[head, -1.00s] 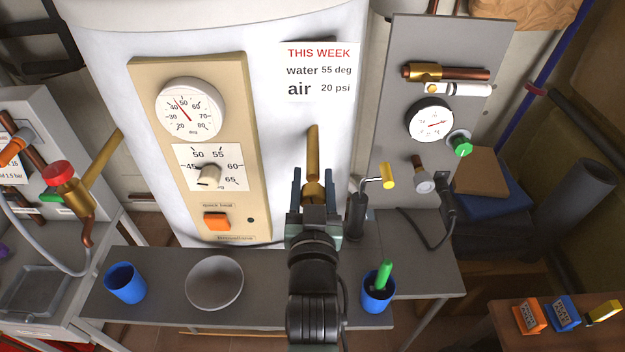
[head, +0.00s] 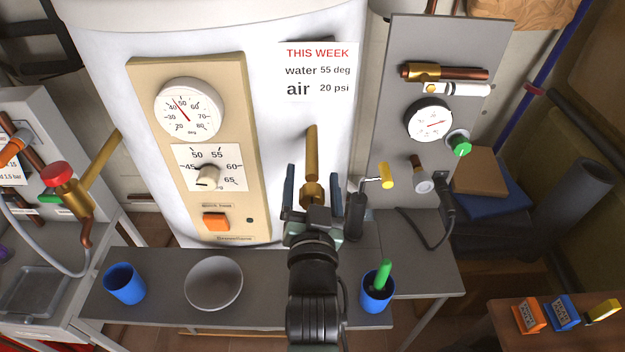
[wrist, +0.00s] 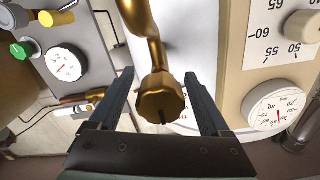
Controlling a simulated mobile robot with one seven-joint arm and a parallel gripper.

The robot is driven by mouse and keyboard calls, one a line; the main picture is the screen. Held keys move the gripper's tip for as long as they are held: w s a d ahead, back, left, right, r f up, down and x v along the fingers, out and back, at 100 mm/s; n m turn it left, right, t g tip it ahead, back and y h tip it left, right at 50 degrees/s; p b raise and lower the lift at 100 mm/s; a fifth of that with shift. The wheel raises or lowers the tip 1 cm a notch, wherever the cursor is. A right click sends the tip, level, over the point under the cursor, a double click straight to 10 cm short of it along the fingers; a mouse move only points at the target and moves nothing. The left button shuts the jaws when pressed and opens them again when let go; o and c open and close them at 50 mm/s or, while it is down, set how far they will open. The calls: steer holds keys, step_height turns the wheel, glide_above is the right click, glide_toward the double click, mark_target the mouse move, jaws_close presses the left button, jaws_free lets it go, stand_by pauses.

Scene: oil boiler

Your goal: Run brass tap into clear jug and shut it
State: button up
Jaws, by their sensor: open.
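The brass tap (head: 312,150) stands out from the front of the white tank, with a ribbed brass knob (wrist: 162,98) at its near end. My gripper (head: 312,187) is open in front of the tank. In the wrist view its two dark fingers (wrist: 160,78) stand on either side of the knob, with a gap showing on both sides. A dark notch marks the knob's lower edge. I cannot make out a clear jug in either view; my arm covers part of the bench below the tap.
A grey bench (head: 265,260) below holds a blue cup (head: 124,284), a grey bowl (head: 213,284) and a blue cup with a green item (head: 376,296). A yellow-handled tool (head: 386,177) is close right of my gripper. A red-knobbed valve (head: 62,176) stands left.

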steer(key=s+b, duration=0.1)
steer(key=s, duration=1.2)
steer(key=shift+b, duration=0.35)
steer(key=shift+r, duration=0.1)
step_height(320, 180, up, 34)
steer(key=w+f+n+t+p, duration=0.1)
steer(key=w+n+t+p, duration=0.15)
steer(key=t, duration=0.35)
steer(key=s+r+t+p, duration=0.1)
steer(key=s+r+t, duration=0.2)
steer(key=r, duration=1)
steer(key=s, duration=0.3)
steer(key=shift+r+n+p, duration=0.3)
steer(key=shift+n+p, duration=0.05)
steer(key=shift+p, duration=0.05)
